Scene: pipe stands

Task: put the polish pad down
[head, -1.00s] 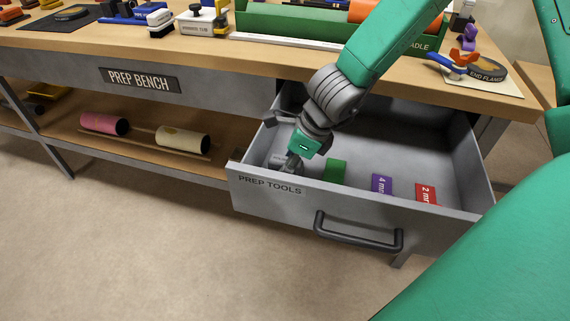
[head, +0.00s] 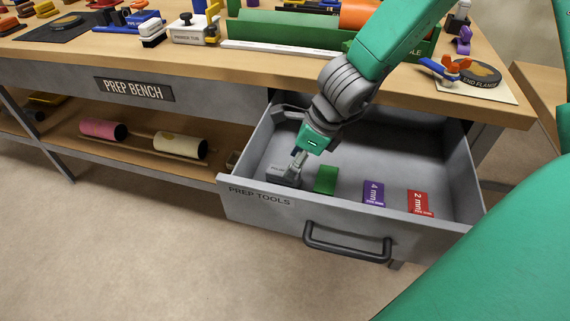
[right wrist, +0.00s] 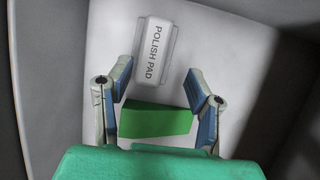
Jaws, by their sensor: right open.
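The polish pad (right wrist: 155,52) is a pale block lettered POLISH PAD, lying on the floor of the open drawer (head: 262,199). In the head view the pad (head: 283,176) sits in the drawer's left front part, partly hidden by my right gripper (head: 290,135). In the right wrist view my right gripper (right wrist: 159,72) is open, with its two fingers apart and nothing held. The pad lies beyond the fingertips, close to the left one. My left gripper is not in view.
A green block (right wrist: 155,120) lies beside the pad in the drawer; it also shows in the head view (head: 325,179). Purple (head: 374,192) and red (head: 419,203) labelled pieces lie farther right. The drawer's back right is clear. The bench top (head: 290,65) overhangs behind.

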